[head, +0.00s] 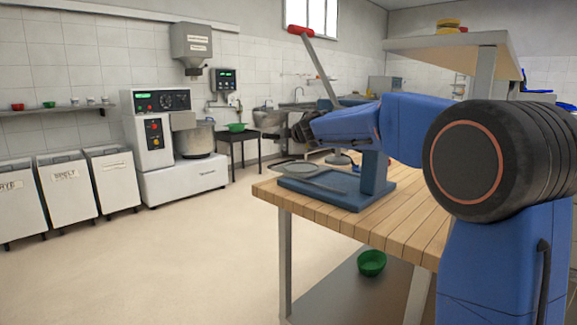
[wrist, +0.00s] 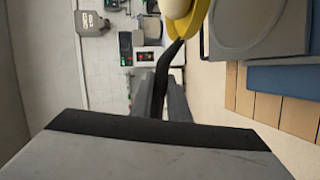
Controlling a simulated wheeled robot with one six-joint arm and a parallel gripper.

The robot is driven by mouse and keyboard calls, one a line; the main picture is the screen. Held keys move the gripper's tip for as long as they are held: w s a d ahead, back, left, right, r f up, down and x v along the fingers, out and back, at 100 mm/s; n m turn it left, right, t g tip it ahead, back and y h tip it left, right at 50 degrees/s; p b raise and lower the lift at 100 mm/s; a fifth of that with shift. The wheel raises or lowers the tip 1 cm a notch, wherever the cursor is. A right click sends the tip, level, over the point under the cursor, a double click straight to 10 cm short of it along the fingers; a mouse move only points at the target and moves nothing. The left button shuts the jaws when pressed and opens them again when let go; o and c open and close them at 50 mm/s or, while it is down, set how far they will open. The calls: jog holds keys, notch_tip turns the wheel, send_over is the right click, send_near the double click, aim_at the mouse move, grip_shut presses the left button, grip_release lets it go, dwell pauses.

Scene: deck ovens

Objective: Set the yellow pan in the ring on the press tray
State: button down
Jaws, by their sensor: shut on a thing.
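In the wrist view the yellow pan (wrist: 201,42) is at the top, partly cut off, with a pale round lump (wrist: 175,8) in it. My gripper (wrist: 162,98) is shut on its dark handle (wrist: 165,68). The grey press tray (wrist: 240,53) lies just right of the pan, and a ring outline (wrist: 262,50) shows on it. In the head view the press (head: 372,172) has a blue base and a red-tipped lever, and stands on the wooden table.
The wooden table (head: 415,215) has bare planks in front of the press. The lever (head: 318,65) rises behind my arm. A green bowl (head: 371,262) sits on the lower shelf. A raised shelf (head: 440,42) stands at the right. The floor at left is clear.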

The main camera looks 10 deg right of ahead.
jog(key=shift+f, duration=4.5)
jog(key=c, duration=1.7)
grip_release()
jog(key=shift+f, duration=0.1)
jog(key=shift+s+r, duration=0.2)
jog(key=shift+s, duration=0.05)
jog(key=v, duration=1.1)
jog(key=shift+s+d, duration=0.1)
jog(key=shift+s, duration=0.2)
